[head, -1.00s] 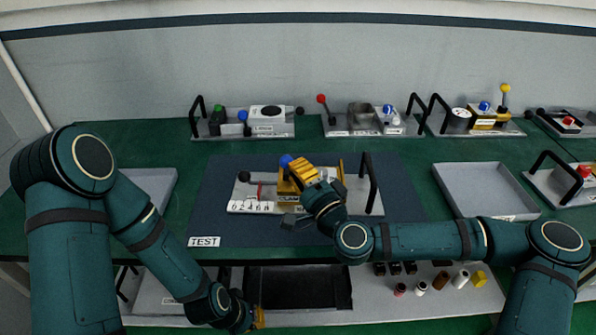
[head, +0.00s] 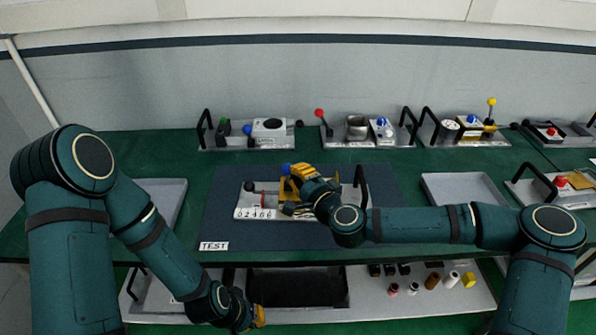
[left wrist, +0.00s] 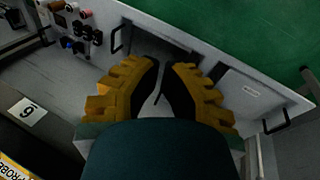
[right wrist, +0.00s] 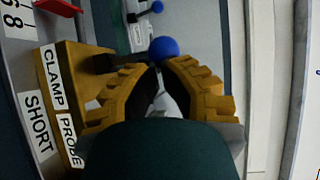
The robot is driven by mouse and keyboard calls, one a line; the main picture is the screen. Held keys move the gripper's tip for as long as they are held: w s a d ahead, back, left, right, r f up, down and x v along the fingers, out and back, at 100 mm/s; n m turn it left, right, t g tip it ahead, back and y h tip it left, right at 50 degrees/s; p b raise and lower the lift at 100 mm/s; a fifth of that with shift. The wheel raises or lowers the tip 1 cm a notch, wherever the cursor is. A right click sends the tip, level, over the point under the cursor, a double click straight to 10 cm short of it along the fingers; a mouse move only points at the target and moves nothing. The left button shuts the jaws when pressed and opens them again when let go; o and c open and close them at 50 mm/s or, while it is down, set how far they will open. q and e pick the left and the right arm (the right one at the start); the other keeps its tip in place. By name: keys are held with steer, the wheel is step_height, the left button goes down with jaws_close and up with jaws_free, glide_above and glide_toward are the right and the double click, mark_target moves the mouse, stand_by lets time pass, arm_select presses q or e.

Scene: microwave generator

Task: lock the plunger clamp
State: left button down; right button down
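The clamp fixture is a grey plate (head: 240,213) on the dark mat, with a yellow block and a blue ball knob (head: 286,169). In the right wrist view the yellow block (right wrist: 92,92) carries CLAMP and PROBE labels, and the blue knob (right wrist: 163,48) is just beyond the fingertips. My right gripper (right wrist: 160,66) has its fingertips together beside the knob; whether they touch it cannot be told. The hand hides part of the fixture in the head view. My left gripper (left wrist: 161,62) is shut and empty, low in front of the table; it shows in the head view (head: 262,316).
Other fixtures line the back. Grey trays (head: 460,189) flank the mat. A lower shelf holds small parts.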

steer(key=w+g+p, duration=0.1)
steer(key=p, duration=0.1)
steer(key=r+m+g+p, duration=0.1)
steer(key=p, duration=0.1)
steer(key=w+g+h+p, duration=0.1)
steer(key=p, duration=0.1)
steer(key=shift+w+r+m+p, duration=0.3)
steer(key=shift+w+m, duration=0.05)
steer(key=shift+m, duration=0.05)
steer(key=shift+w+g+p, duration=0.25)
steer(key=shift+g+p, duration=0.05)
steer(key=shift+g, duration=0.1)
steer(key=shift+w+d+f, duration=0.1)
steer(key=shift+w+f, duration=0.1)
steer(key=shift+f, duration=0.05)
steer(key=shift+w+f, duration=0.25)
steer(key=shift+w, duration=0.3)
steer(key=shift+r, duration=0.1)
steer(key=shift+r, duration=0.8)
steer(key=shift+p, duration=0.3)
